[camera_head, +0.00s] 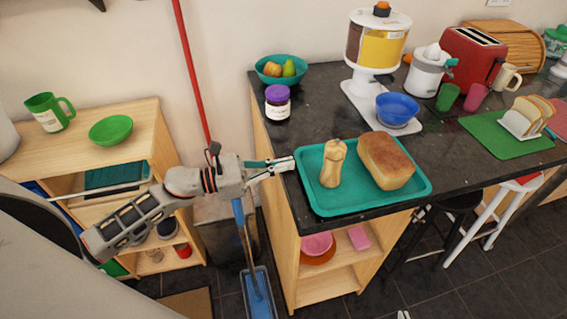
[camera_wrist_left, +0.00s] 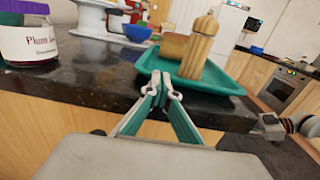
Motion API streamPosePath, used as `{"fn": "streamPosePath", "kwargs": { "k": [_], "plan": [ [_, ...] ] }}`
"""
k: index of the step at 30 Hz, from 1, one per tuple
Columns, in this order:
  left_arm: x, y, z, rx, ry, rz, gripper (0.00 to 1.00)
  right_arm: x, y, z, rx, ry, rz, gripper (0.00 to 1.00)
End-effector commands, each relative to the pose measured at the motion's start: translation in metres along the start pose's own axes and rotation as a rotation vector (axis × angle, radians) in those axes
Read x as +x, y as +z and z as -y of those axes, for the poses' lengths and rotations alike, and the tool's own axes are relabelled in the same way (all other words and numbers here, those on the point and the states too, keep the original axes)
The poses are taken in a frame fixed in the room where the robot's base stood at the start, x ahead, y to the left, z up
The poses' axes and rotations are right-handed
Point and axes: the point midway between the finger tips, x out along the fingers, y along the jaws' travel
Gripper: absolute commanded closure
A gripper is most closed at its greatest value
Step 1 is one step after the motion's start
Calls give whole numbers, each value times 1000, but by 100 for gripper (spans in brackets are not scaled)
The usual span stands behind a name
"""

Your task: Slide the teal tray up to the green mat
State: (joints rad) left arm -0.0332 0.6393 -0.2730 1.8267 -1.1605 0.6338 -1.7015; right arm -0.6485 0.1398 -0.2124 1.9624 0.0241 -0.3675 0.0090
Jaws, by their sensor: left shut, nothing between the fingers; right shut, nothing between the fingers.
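The teal tray (camera_head: 345,206) lies on the dark granite counter near its front left corner. A wooden pepper mill (camera_head: 333,165) stands upright on it, beside a loaf of bread (camera_head: 386,161). The green mat (camera_head: 482,127) lies farther right on the counter, with bare granite between it and the tray. My left gripper (camera_head: 293,163) is shut and empty at the tray's left edge. In the left wrist view its closed tips (camera_wrist_left: 161,78) are close to the tray's rim (camera_wrist_left: 214,84); contact is unclear. Only a tip of my right gripper (camera_head: 403,314) shows at the bottom edge, shut and empty.
A toast rack (camera_head: 525,122) stands on the mat. A blue bowl (camera_head: 397,108) on the cereal dispenser's base is behind the tray. A green cup (camera_head: 447,97) and a pink cup (camera_head: 475,96) stand behind the mat. A jam jar (camera_head: 277,104) stands behind my left gripper.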

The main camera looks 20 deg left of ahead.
Motion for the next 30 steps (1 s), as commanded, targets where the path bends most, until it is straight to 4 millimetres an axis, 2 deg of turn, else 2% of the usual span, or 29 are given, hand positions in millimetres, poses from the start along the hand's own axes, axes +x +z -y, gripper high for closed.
{"fn": "streamPosePath", "kwargs": {
  "k": [5,12,16,30],
  "plan": [
    [7,1,-1,0,0,2,100,1,2,0,0,0,1,100],
    [51,0,0,1,-2,4,100,4,8,1,0,-1,3,100],
    [67,0,0,0,-1,2,100,5,10,2,0,-1,4,100],
    [71,0,0,0,-1,1,100,5,10,2,0,-1,4,100]
  ]
}}
